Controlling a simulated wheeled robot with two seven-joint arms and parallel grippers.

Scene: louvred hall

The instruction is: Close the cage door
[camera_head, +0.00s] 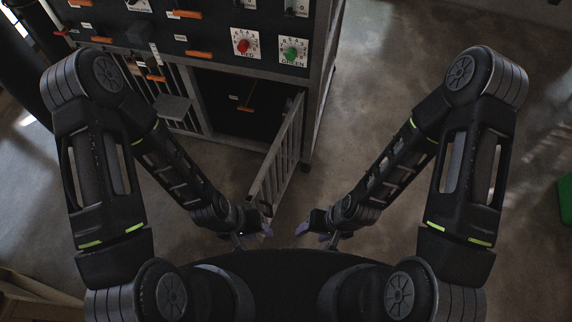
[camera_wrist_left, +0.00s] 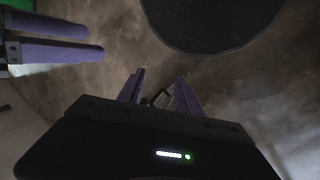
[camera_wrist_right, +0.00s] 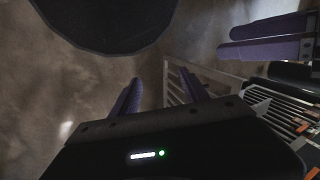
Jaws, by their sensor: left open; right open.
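The barred metal cage door (camera_head: 283,150) stands swung outward from the right side of the cage opening (camera_head: 237,103) in the head view. It also shows in the right wrist view (camera_wrist_right: 190,88), beyond the fingers. My left gripper (camera_head: 262,232) is open and empty, close to the free end of the door; I cannot tell whether it touches it. In the left wrist view, its purple fingers (camera_wrist_left: 158,88) are apart, with a small part of bars between them. My right gripper (camera_head: 312,230) is open and empty, to the right of the door's free end.
The dark cabinet (camera_head: 215,55) above the cage carries orange handles, a red dial (camera_head: 242,44) and a green dial (camera_head: 291,51). A closed barred panel (camera_head: 170,100) is left of the opening. The floor (camera_head: 375,75) right of the cabinet is clear. A green object (camera_head: 565,186) is at the right edge.

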